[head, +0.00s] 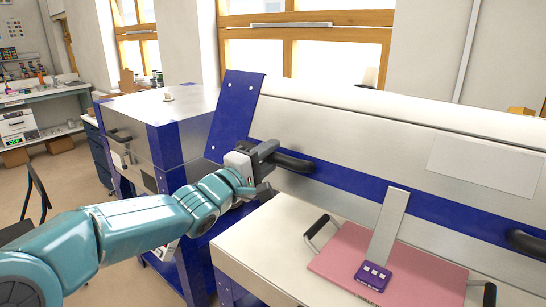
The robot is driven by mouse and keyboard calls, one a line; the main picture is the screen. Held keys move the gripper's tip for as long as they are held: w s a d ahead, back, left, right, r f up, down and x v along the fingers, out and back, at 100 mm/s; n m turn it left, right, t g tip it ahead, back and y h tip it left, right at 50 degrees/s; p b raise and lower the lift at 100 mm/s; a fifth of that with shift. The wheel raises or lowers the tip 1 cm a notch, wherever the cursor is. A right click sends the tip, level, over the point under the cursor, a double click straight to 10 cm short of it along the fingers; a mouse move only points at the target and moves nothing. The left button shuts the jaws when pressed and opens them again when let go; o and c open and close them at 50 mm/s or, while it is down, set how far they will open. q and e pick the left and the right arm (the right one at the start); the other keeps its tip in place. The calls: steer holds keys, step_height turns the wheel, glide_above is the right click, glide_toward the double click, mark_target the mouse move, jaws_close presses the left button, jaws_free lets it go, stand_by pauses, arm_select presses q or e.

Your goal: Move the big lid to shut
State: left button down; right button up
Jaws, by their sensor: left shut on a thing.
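The big lid (340,125) is a wide silver-white panel with a blue band and a blue end plate. It stands tilted up over the pale kiln bed (255,240), so it is open. A black handle (296,163) sits on the left part of the lid's blue band, and a second black handle (525,242) shows at the right edge. My left gripper (265,156) is shut on the left handle, at its left end. The fingertips are partly hidden. My right gripper is not in view.
A pink board (335,262) with black side handles lies on the bed. A grey strip with a purple end (374,275) reaches over the board. A smaller closed metal kiln (155,110) with blue corners stands at left. A dark chair (38,190) stands farther left.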

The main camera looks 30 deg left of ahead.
arm_select(q)
steer(key=s+f+t+b, duration=0.1)
steer(key=s+f+b, duration=0.2)
steer(key=f+b, duration=1.2)
steer(key=s+f+t+b, duration=0.1)
steer(key=s+f+b, duration=0.3)
steer(key=f+b, duration=1.1)
steer(key=shift+a+f, duration=0.2)
steer(key=shift+f, duration=0.7)
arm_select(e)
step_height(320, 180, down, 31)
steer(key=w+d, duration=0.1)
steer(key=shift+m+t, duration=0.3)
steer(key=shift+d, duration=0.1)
arm_select(q)
steer(key=c, duration=1)
jaws_free()
steer(key=shift+c, duration=0.2)
steer(key=shift+o, duration=0.5)
steer(key=shift+f, duration=0.1)
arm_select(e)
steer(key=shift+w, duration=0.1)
arm_select(q)
steer(key=shift+s, duration=0.1)
